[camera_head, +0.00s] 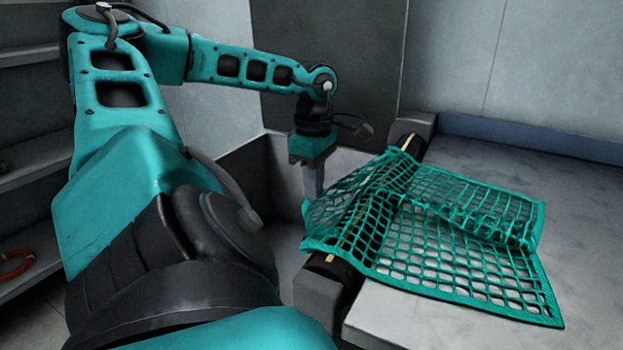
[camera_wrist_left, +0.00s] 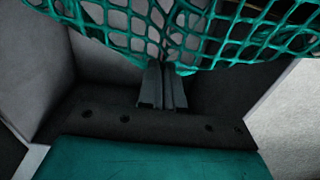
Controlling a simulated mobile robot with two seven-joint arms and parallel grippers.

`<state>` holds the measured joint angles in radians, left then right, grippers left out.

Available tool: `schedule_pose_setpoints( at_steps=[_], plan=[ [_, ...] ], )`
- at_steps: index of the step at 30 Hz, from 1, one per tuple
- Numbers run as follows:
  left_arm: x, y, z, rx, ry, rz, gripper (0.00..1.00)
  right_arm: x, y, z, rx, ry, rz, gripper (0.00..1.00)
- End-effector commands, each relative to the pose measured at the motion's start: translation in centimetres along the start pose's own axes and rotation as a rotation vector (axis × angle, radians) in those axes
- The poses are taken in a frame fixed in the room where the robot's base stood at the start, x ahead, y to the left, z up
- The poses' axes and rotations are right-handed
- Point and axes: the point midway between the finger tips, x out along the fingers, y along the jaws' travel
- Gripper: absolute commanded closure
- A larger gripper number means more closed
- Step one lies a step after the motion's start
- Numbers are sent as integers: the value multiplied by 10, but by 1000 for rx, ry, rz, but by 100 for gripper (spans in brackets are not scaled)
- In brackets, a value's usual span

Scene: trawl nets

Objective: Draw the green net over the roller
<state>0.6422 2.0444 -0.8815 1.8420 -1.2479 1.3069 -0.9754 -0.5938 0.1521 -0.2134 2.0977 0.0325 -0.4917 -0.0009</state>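The green net (camera_head: 440,225) lies partly on the grey table top and crosses the dark roller (camera_head: 336,268), which has a pale stripe along it. The net has a raised fold near its middle, and its left part hangs past the roller's left side. My left gripper (camera_head: 312,192) points down at the net's left edge, beyond the roller. In the left wrist view its two fingers (camera_wrist_left: 163,86) are together, with the net's edge (camera_wrist_left: 165,62) at their tips. The net hides the roller's middle. My right gripper is in neither view.
The grey table top (camera_head: 400,322) extends right of the roller, with a blue raised edge (camera_head: 540,137) at the back. Dark blocks (camera_head: 322,300) hold the roller's ends. Shelves (camera_head: 35,165) with an orange ring (camera_head: 15,264) stand at the left.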

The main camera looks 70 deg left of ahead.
Motion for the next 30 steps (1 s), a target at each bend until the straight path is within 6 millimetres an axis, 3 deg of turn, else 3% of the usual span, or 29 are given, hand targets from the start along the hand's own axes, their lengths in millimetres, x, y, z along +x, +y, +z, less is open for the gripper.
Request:
schedule_pose_setpoints(
  at_steps=[1,10,15,25,30],
  plan=[
    [6,0,0,0,1,-1,93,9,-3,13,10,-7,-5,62],
    [6,0,0,0,0,-1,65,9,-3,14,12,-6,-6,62],
    [6,0,0,0,0,0,64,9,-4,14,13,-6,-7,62],
    [6,0,0,0,0,0,33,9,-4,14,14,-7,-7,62],
    [6,0,0,0,0,0,32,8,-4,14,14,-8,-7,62]
  ],
)
